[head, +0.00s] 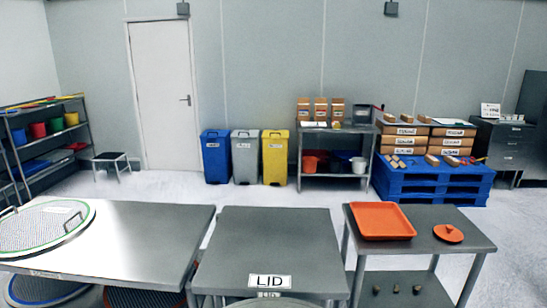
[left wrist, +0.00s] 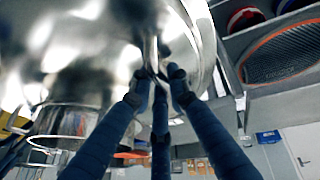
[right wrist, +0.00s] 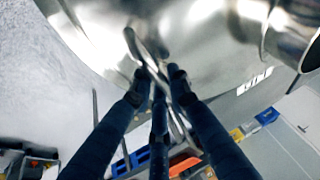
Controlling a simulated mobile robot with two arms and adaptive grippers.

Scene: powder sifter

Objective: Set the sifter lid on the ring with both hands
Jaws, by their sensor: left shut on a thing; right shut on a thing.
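The shiny metal lid fills the upper part of the left wrist view (left wrist: 90,50) and of the right wrist view (right wrist: 190,35). My left gripper (left wrist: 158,75) is shut on a thin metal handle at the lid's side. My right gripper (right wrist: 160,75) is shut on a bar-like metal handle (right wrist: 133,42). In the head view only a grey curved edge shows at the bottom middle, probably the lid; both grippers are out of that view. I cannot clearly identify the ring. A rounded metal rim (left wrist: 60,143) shows at lower left in the left wrist view, and whether it touches the lid cannot be told.
A bare steel table (head: 268,240) with a LID label stands ahead. A left table (head: 150,225) bears a round mesh screen (head: 42,226). A right table (head: 455,229) bears an orange tray (head: 380,221) and an orange disc (head: 448,233). Round screens (left wrist: 285,52) sit in a rack.

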